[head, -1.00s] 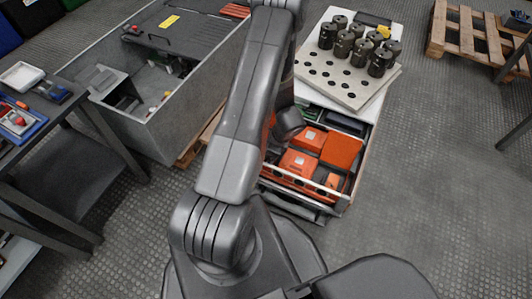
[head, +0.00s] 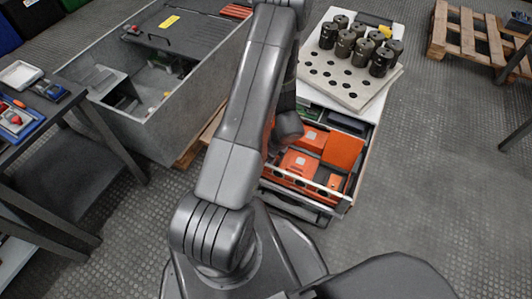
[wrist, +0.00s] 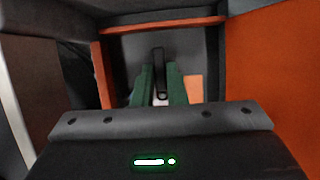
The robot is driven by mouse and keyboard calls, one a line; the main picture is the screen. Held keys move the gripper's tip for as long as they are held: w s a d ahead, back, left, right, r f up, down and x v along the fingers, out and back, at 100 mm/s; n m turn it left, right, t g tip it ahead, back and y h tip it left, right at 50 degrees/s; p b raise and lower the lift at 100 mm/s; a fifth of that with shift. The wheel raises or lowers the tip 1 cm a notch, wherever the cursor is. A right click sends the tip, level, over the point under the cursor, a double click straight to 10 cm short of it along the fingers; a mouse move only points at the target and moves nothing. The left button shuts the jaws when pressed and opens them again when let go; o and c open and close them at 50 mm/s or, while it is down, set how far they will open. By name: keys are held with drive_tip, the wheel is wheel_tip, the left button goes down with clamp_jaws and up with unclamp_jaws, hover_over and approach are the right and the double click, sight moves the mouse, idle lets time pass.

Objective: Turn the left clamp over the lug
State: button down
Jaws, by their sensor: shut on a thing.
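In the wrist view, my gripper (wrist: 161,90) has two green fingers closed on the sides of a dark, narrow piece with a rounded end (wrist: 159,58). The piece stands between the fingers and reaches past their tips. I cannot tell whether it is the left clamp, and I cannot make out a lug. Dark and orange surfaces surround the fingers. In the head view, my arm hides the gripper, with its lower end over the left side of the open drawer.
The open drawer (head: 318,196) holds orange boxes (head: 343,151). A perforated plate (head: 327,81) with several dark cylinders stands above it. A large grey bin (head: 180,126) is left of my arm, a dark table (head: 75,122) further left. The floor at right is clear up to a wooden pallet (head: 470,40).

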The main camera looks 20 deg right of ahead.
drive_tip(key=c, duration=1.7)
unclamp_jaws()
drive_tip(key=shift+c, duration=0.2)
drive_tip(key=p+v, duration=0.4)
drive_tip(key=v, duration=1)
drive_tip(key=shift+p, duration=0.35)
drive_tip(key=shift+f, duration=0.15)
drive_tip(key=b+x, duration=0.4)
drive_tip(key=x, duration=0.9)
drive_tip(key=shift+w+a+f+b, duration=0.1)
drive_tip(key=shift+w+f+b, duration=0.05)
drive_tip(key=shift+f+b, duration=0.25)
drive_tip(key=shift+r, duration=0.1)
